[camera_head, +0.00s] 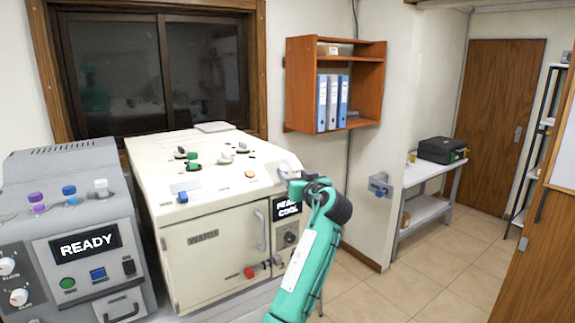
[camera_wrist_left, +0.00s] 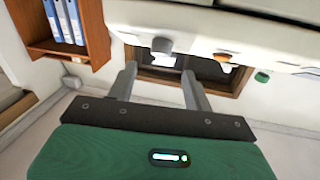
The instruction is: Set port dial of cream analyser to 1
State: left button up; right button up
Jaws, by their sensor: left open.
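The cream analyser (camera_head: 215,240) stands in the middle of the head view, with several grey knobs, a green knob (camera_head: 194,158) and a blue button (camera_head: 182,196) on its sloping top. A dial (camera_head: 290,238) sits below the display on its front; I cannot read which dial is the port dial or its setting. My left gripper (camera_head: 286,174) is at the top's right front edge. In the left wrist view my left gripper (camera_wrist_left: 158,72) is open and empty, fingers apart. A grey knob (camera_wrist_left: 162,45) shows just beyond the fingertips, apparently not held. My right gripper is not in view.
A grey machine (camera_head: 88,170) with a READY display stands close on the left. A wall shelf with binders (camera_head: 333,100) hangs behind. A side table (camera_head: 425,200) carries a black case (camera_head: 442,150). The floor (camera_head: 420,275) at right is clear.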

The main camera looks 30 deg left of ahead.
aim_at(284, 169)
pick_arm(q)
jog(key=p+x, duration=0.1)
jog(key=x, duration=0.4)
jog(key=shift+r+p, duration=0.15)
jog(key=shift+p, duration=0.15)
jog(key=shift+x, duration=0.75)
jog(key=shift+a, duration=0.1)
jog(key=c, duration=1)
jog(key=shift+o, duration=0.2)
